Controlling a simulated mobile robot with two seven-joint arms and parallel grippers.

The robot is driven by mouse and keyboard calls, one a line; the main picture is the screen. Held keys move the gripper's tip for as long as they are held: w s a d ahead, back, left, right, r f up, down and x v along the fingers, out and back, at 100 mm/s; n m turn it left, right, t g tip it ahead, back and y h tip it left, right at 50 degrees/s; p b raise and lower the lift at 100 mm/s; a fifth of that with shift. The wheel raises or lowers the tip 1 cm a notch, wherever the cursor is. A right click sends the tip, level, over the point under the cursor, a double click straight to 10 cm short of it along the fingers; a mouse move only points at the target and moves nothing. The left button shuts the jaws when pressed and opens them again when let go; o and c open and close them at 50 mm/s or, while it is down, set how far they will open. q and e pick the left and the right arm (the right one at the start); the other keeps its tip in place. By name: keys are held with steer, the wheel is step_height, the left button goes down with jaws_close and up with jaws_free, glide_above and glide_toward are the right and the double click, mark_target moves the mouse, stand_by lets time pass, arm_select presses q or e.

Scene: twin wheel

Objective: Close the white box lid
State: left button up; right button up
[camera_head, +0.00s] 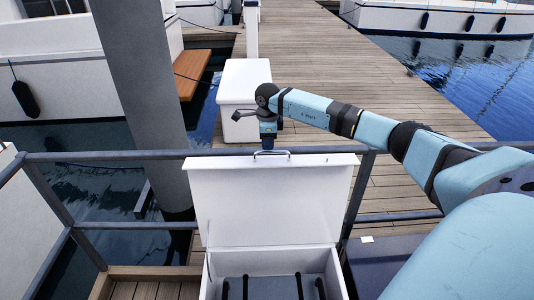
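The white box (274,263) stands at the bottom middle, with its grey inside and a few dark strips showing. Its white lid (268,205) is open and stands up at the back, with a metal handle (271,153) on its top edge. My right arm reaches in from the right, and my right gripper (267,146) points down at the handle, behind the lid's top edge. Its fingertips are small and partly hidden, so I cannot tell whether they hold the handle. My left gripper is not in view.
A grey railing (105,156) runs across behind the lid. A thick grey post (143,90) stands to the left. A white dock box (243,95) sits on the wooden dock (400,95) beyond. Water and boats lie on both sides.

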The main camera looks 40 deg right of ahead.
steer(key=shift+w+f+b, duration=0.1)
steer(key=shift+f+b, duration=0.5)
steer(key=shift+f, duration=1.1)
jaws_close()
